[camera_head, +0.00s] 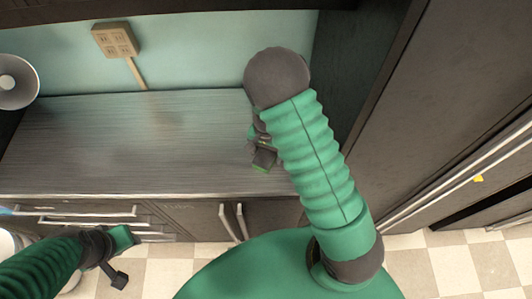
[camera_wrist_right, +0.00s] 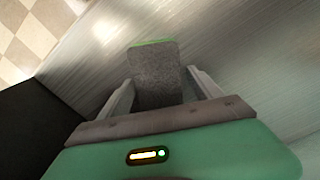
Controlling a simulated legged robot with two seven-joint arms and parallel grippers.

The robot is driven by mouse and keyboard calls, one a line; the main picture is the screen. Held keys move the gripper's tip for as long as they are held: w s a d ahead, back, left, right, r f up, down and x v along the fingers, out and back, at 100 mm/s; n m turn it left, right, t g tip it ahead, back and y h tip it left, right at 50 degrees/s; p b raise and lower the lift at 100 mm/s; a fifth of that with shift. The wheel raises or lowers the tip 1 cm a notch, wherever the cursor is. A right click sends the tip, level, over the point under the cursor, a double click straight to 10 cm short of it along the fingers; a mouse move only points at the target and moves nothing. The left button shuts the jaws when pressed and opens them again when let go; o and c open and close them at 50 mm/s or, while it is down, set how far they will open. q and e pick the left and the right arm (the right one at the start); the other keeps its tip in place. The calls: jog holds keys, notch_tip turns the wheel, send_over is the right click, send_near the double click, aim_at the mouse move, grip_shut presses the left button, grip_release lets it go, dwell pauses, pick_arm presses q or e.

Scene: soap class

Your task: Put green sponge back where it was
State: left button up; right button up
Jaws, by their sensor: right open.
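The sponge (camera_wrist_right: 157,75) shows in the right wrist view as a grey block with a green layer along its far edge. It lies between the two fingers of my right gripper (camera_wrist_right: 161,90), which is open, with the fingers close to its sides. In the head view, my right gripper (camera_head: 260,146) is over the right part of the grey counter, partly hidden by my arm. A small dark block with a green edge, seemingly the sponge (camera_head: 264,159), shows there. My left gripper (camera_head: 119,257) is low at the left, in front of the drawers; its jaw opening is unclear.
The grey counter (camera_head: 120,140) is bare across its left and middle. A wall socket (camera_head: 117,40) is behind it and a round white object (camera_head: 17,80) is at the far left. A tall dark cabinet (camera_head: 420,110) bounds the right side.

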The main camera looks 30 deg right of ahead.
aim_at(267, 153)
jog(key=shift+s+f, duration=0.15)
notch_tip(267, 153, up, 12)
jog(key=s+a+r+n+t, duration=0.2)
jog(key=s+a+r+n, duration=0.1)
jog(key=s+a+n, duration=0.4)
jog(key=s+n, duration=0.2)
jog(key=n, duration=0.1)
jog(key=shift+n+t, duration=0.3)
jog(key=shift+n, duration=0.1)
jog(key=shift+w+a+f, duration=0.1)
jog(key=shift+a, duration=0.05)
dwell(0.4)
